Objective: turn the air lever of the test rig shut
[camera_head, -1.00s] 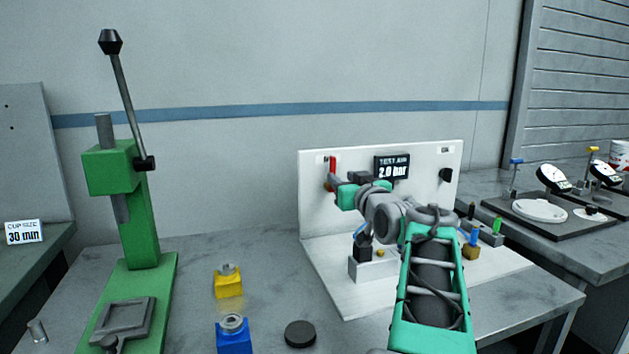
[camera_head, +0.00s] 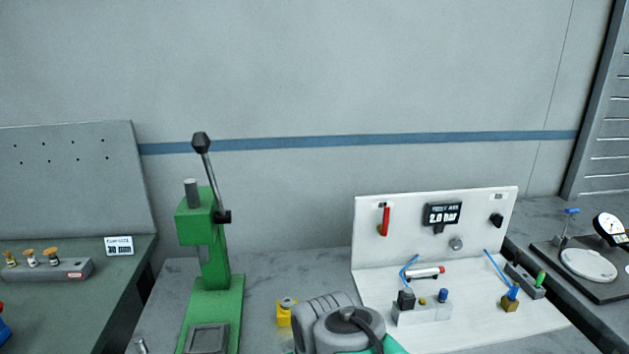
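The white test rig (camera_head: 380,253) stands on the grey bench at the right of the middle. Its red air lever (camera_head: 385,221) is on the upper left of the upright panel and points nearly straight up and down. A black knob (camera_head: 496,220) is at the panel's right. My gripper is not in view. Only a grey joint of my arm shows at the bottom middle, apart from the lever.
A green lever press (camera_head: 209,265) stands left of the rig. A yellow block (camera_head: 284,313) is partly hidden by my arm. The rig's base carries a grey block (camera_head: 421,314) with fittings, blue hoses and a cylinder (camera_head: 425,273). Gauge stands (camera_head: 608,229) are at far right.

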